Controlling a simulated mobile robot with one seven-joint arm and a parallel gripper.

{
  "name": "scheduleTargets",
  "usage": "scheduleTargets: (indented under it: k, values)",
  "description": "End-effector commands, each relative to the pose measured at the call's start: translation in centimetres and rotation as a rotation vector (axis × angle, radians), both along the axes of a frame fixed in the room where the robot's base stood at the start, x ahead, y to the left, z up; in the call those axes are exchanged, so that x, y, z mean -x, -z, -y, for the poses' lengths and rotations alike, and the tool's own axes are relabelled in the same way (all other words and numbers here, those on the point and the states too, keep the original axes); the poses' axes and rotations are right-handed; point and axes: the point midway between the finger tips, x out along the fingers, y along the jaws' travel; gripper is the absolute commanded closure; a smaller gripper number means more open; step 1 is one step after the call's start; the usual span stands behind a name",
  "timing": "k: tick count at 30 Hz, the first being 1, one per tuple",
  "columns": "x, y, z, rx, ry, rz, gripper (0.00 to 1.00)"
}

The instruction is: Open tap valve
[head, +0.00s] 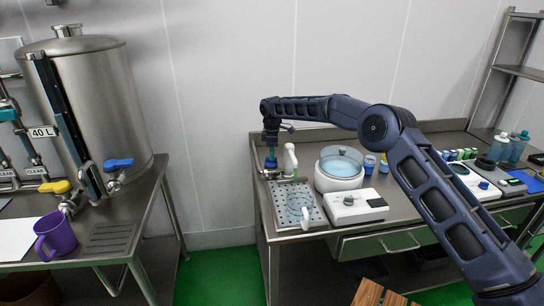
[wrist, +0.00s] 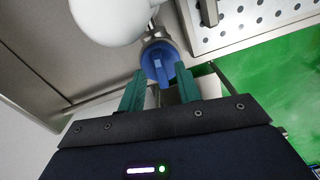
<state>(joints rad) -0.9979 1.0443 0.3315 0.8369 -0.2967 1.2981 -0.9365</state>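The tap has a white spout (head: 290,158) and a blue round knob (head: 271,163) on its left side, above a perforated drip tray (head: 283,222). My gripper (head: 271,150) points down at this knob from above. In the wrist view the blue knob (wrist: 160,60) has a raised bar across its face. My two green fingers (wrist: 160,78) are spread apart, with their tips at either side of the knob's near edge. I cannot tell whether they touch it. The large white rounded body (wrist: 110,18) of the tap covers the top left of that view.
A clear beaker (head: 299,206) stands on the drip tray below the spout. A white round device with a clear lid (head: 340,168) and a white box instrument (head: 354,204) stand to the right. A steel tank (head: 90,100) and purple mug (head: 56,233) are on the left table.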

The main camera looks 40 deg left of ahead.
Motion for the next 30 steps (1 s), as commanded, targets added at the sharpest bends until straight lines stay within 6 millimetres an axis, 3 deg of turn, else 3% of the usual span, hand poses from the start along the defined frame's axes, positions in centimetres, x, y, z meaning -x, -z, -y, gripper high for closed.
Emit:
scheduleTargets:
  k: [9, 15, 30]
  values:
    - [0.0, -5.9, -0.1, -0.003, 0.000, 0.001, 0.66]
    - [0.0, -8.3, 0.0, -0.001, -0.001, 0.001, 0.66]
    - [0.0, -9.2, 0.0, -0.001, 0.000, 0.001, 0.66]
